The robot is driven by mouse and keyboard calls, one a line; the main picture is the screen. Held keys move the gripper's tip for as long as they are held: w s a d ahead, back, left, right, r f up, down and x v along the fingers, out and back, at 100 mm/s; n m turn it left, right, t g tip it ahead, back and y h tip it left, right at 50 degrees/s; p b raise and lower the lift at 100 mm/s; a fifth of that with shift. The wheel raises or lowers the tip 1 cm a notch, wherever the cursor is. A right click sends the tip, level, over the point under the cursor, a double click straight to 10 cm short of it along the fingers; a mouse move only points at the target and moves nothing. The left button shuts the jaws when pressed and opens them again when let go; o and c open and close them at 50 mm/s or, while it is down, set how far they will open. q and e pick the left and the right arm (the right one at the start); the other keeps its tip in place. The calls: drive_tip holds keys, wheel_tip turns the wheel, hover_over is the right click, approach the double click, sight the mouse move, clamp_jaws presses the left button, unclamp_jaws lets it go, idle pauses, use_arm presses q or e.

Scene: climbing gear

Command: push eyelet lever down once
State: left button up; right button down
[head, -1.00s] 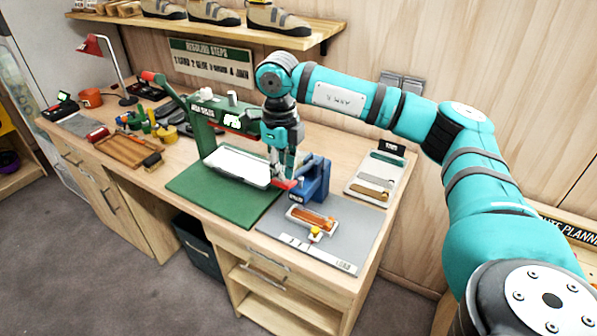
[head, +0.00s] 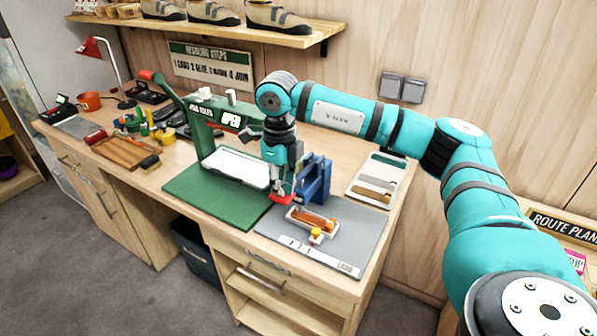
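The blue eyelet press (head: 316,178) stands on the grey mat at the right part of the bench. Its red lever end (head: 279,200) sticks out to the left, low over the boundary of the green and grey mats. My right gripper (head: 279,190) points down from above, with its fingertips at the red lever end, apparently touching it. The fingers are small and dark here, and I cannot tell whether they are open or shut. My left gripper is out of view.
A green press (head: 205,125) with a long red-tipped handle and a white tray (head: 236,168) stand on the green mat (head: 205,200), left of my gripper. A small tray with an orange-brown piece (head: 312,220) lies in front of the blue press. A pale sample tray (head: 378,181) lies at right.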

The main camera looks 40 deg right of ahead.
drive_tip(key=shift+f+b, duration=1.05)
drive_tip(key=shift+f, duration=0.65)
wheel_tip(320, 180, up, 13)
drive_tip(key=p, duration=0.8)
drive_tip(key=shift+r+p, duration=0.15)
drive_tip(key=shift+p, duration=0.2)
